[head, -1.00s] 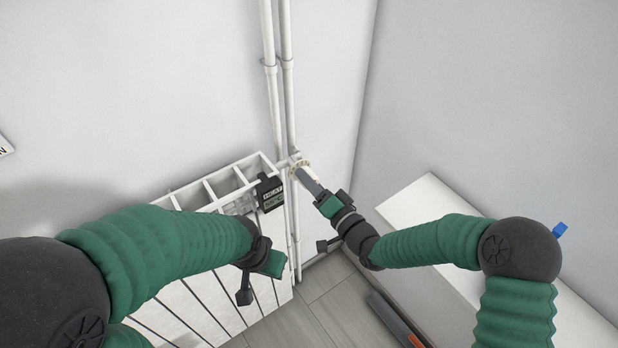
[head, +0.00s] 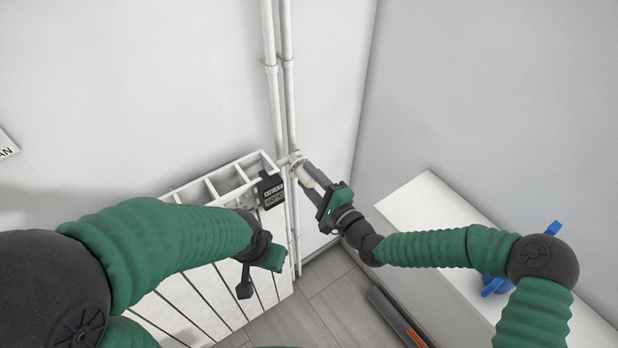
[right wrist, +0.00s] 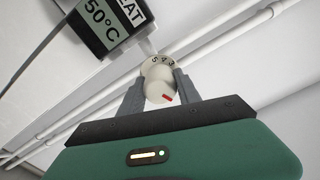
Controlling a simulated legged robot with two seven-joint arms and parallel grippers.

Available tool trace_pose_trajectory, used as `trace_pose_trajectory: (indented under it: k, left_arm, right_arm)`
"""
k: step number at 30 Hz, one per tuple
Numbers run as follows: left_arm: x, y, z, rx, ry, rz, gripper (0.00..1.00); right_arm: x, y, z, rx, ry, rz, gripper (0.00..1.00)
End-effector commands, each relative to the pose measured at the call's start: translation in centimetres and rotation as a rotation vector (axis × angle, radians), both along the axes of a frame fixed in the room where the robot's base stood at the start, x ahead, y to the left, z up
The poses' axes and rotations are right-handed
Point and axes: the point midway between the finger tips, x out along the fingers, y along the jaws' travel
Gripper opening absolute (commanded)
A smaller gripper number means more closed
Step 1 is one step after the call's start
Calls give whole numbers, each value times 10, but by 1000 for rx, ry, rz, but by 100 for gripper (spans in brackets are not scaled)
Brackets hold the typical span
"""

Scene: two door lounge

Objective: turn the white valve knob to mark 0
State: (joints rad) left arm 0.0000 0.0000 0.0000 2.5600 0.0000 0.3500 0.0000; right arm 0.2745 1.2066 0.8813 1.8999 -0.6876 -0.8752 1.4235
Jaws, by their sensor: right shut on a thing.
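The white valve knob (head: 304,177) sits on the pipe at the radiator's right end. In the right wrist view the knob (right wrist: 159,84) shows a red mark on its face, and the dial ring behind it shows digits, among them what look like 5, 4 and 3. I cannot see mark 0. My right gripper (head: 309,178) is shut on the knob, with one finger on each side of it (right wrist: 159,90). My left gripper (head: 262,275) hangs over the radiator front, away from the knob; its fingers are not clear enough to judge.
The white radiator (head: 205,300) stands against the wall, with a black heat display (head: 271,190) at its top right; it reads 50°C in the wrist view (right wrist: 103,22). Vertical pipes (head: 280,90) rise behind the knob. A white shelf (head: 415,205) with a blue object (head: 495,285) is at right.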

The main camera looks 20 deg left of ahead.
Motion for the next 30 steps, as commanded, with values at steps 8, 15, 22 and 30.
trace_pose_trajectory:
  k: [8, 15, 22, 30]
  left_arm:
    - [0, 0, -2, 0, 0, 0, 36]
    - [0, 0, -2, 0, 0, 0, 36]
    - [0, 0, -2, 0, 0, 0, 36]
    - [0, 0, -2, 0, 0, 0, 36]
  right_arm:
    - [0, -2, -6, 65, 100, -2, 0]
    - [0, -2, -7, 83, 128, -3, 0]
    - [0, -2, -7, 84, 131, -3, 0]
    - [0, -2, -6, 86, 128, -2, 59]
